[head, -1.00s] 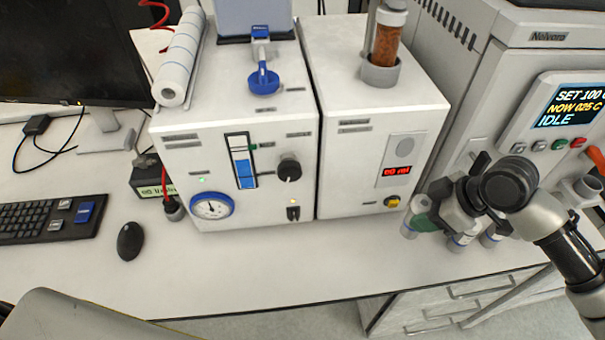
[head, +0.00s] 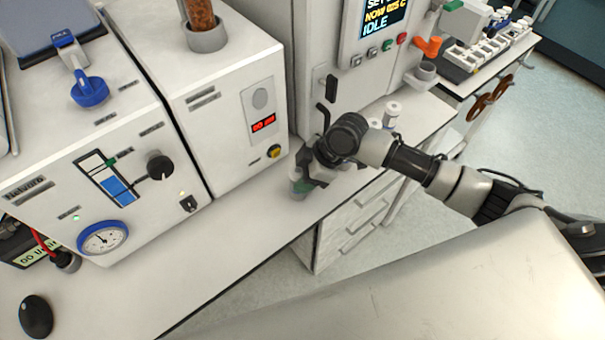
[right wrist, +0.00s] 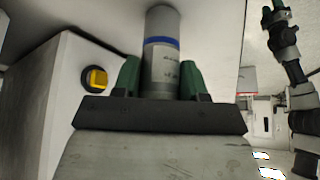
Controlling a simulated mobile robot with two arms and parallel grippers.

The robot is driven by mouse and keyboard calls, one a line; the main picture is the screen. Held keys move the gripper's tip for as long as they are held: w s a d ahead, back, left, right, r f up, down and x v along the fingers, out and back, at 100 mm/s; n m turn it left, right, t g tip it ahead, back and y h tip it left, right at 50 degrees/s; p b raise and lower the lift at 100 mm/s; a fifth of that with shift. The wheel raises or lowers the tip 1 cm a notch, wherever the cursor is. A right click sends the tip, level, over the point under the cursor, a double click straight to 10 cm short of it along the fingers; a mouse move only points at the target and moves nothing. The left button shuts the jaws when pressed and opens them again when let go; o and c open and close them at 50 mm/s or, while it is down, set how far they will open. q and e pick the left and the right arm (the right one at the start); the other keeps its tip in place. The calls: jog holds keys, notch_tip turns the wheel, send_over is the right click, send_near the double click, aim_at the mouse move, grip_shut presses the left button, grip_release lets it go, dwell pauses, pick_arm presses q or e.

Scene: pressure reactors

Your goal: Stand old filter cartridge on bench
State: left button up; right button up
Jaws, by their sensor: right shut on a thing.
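My right gripper (head: 304,184) is at the bench (head: 255,215), just right of the white cabinet's yellow button. It is shut on a grey cartridge with a blue band (right wrist: 162,60), held between its green fingers in the right wrist view. In the head view the gripper mostly hides this cartridge. Its far end is close to the bench; I cannot tell whether it touches.
The white cabinet (head: 230,90) stands left of the gripper, and the reactor unit with a display (head: 385,20) behind it. Another small cartridge (head: 392,112) stands to the right. The bench's front edge is close. A black mouse (head: 36,316) lies at the far left.

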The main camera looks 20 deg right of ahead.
jog(key=o, duration=1.2)
jog(key=shift+f, duration=0.1)
jog(key=b+v, duration=0.1)
jog(key=v, duration=1.1)
jog(key=shift+r, duration=0.2)
